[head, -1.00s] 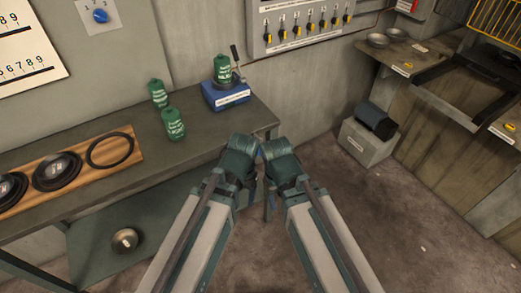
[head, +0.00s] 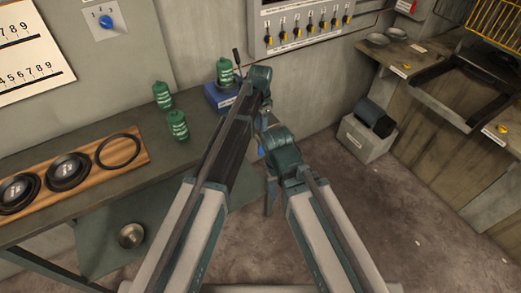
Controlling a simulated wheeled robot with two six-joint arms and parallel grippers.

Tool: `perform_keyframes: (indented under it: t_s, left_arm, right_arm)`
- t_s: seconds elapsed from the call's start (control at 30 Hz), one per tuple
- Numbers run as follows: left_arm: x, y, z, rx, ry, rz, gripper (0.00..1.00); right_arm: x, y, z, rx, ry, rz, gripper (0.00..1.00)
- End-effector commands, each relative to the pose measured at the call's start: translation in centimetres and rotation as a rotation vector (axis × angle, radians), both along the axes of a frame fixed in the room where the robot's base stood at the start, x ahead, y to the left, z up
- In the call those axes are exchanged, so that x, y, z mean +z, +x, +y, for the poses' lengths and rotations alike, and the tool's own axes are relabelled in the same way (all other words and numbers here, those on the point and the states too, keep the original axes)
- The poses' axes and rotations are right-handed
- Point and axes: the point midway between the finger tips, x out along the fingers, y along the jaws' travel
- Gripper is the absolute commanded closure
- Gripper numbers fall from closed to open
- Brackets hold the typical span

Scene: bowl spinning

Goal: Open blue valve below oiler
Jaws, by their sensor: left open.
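A green bottle (head: 224,71) stands on a blue box-shaped base (head: 217,98) with a lever beside it, at the back right end of the workbench. I cannot tell for sure that this is the oiler. No blue valve can be made out below it; my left arm covers part of that area. My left gripper (head: 262,140) is open, hanging down just right of the blue base, past the bench's end. My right gripper (head: 268,196) points down in front of the bench; its fingers are mostly hidden by its wrist.
Two green bottles (head: 177,125) and a wooden board (head: 70,170) with dark discs are on the bench (head: 130,185). A blue knob (head: 106,21) is on the wall panel. A light box (head: 365,138) stands on the floor right.

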Motion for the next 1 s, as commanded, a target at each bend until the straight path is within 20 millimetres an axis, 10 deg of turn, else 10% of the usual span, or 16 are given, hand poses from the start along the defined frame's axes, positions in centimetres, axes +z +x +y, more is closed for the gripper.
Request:
perform_keyframes:
  t_s: [1.0]
  left_arm:
    - [-12.8, 0.0, 0.0, 0.001, 0.0, 0.0, 0.55]
  right_arm:
    - [-12.8, 0.0, 0.0, 0.0, 0.0, 0.0, 0.5]
